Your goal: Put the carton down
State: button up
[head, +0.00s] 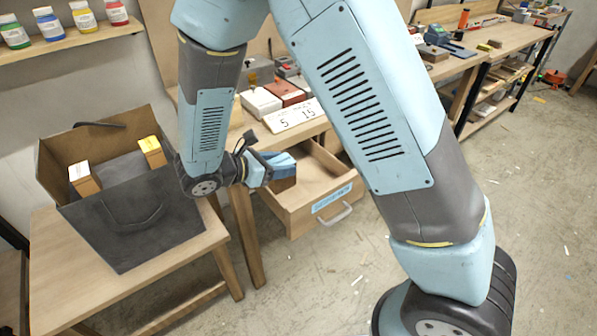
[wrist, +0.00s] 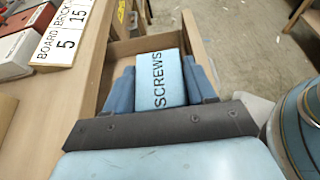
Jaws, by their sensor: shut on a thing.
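My gripper (head: 279,169) is shut on the carton, which has a light blue top face lettered SCREWS in the wrist view (wrist: 161,80) and a brown side in the head view (head: 285,184). The fingers press on its two opposite sides. The carton is held over or beside the open wooden drawer (head: 297,222), near its left side. I cannot tell whether the carton touches the drawer. The drawer's front has a blue label, too small to read, and a metal handle. The visible part of its floor looks bare.
A dark bag (head: 135,222) holding a grey thing and two boxes, topped white and yellow, stands on a small wooden table (head: 92,272) at left. A sign reading BOARD 5, BRICK 15 (head: 293,115) and several blocks lie on the bench above the drawer. The floor at right is mostly open.

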jog(key=shift+w+d+f, duration=1.35)
jog(key=shift+w+f, duration=0.2)
jog(key=shift+f, duration=0.5)
jog(key=shift+w+d+f, duration=1.35)
jog(key=shift+w+f, duration=0.2)
jog(key=shift+f, duration=0.55)
jog(key=shift+w+d+f, duration=1.35)
jog(key=shift+w+f, duration=0.2)
jog(key=shift+f, duration=0.5)
jog(key=o, duration=1.2)
jog(key=v, duration=1.2)
